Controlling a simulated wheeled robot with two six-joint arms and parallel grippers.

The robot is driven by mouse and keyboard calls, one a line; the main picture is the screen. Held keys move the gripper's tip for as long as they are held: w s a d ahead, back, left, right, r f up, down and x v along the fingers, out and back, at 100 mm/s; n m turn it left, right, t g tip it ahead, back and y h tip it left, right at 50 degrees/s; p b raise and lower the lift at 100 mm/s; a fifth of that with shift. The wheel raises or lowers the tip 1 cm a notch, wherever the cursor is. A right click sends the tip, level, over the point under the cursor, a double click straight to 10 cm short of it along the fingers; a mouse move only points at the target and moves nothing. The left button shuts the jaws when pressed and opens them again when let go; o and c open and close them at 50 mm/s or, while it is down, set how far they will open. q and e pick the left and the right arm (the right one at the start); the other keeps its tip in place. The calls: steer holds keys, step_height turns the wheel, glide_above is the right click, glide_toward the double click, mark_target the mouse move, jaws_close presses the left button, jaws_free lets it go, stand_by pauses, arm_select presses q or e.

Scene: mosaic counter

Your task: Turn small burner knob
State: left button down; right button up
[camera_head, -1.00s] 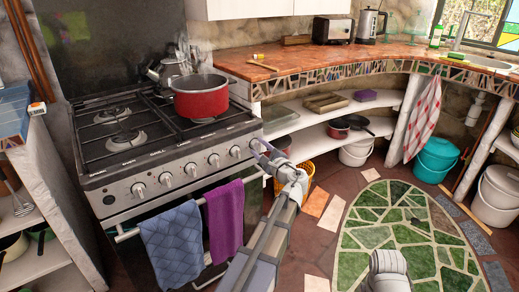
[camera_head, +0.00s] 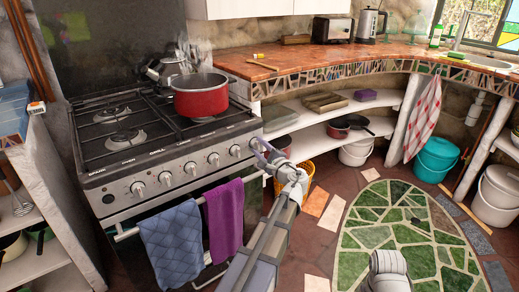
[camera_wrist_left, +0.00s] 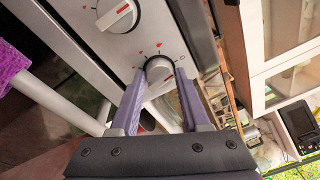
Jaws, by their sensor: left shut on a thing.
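The small burner knob (camera_wrist_left: 158,69) is a round grey knob at the end of the stove's front panel, with red marks around it. It sits between the purple fingers of my left gripper (camera_wrist_left: 160,76), which are shut on it. In the head view, my left gripper (camera_head: 260,149) reaches the rightmost knob (camera_head: 254,144) of the row. The fingers partly hide this knob. A larger knob (camera_wrist_left: 117,14) with a red line stands beside it in the wrist view.
A red pot (camera_head: 201,96) and a steaming kettle (camera_head: 166,68) stand on the stove (camera_head: 108,172). A blue towel (camera_head: 172,243) and a purple towel (camera_head: 225,218) hang from the oven rail below the knobs. An orange basket (camera_head: 306,177) stands right of the stove.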

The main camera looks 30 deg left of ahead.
arm_select(q)
steer(key=n, duration=0.3)
steer(key=n+b, duration=0.1)
steer(key=n, duration=0.1)
steer(key=shift+f+n+y, duration=0.2)
steer(key=shift+n+y, duration=0.2)
steer(key=shift+n+g+y+b, duration=0.35)
steer(key=shift+n+b, duration=0.2)
steer(key=shift+n, duration=1.85)
steer(key=shift+c, duration=2)
jaws_free()
steer(key=r+v, duration=0.1)
steer(key=v, duration=0.6)
steer(key=shift+d+f+b, duration=0.4)
steer(key=shift+d+f, duration=0.05)
steer(key=shift+f, duration=0.1)
steer(key=shift+s, duration=0.1)
steer(key=shift+c, duration=0.3)
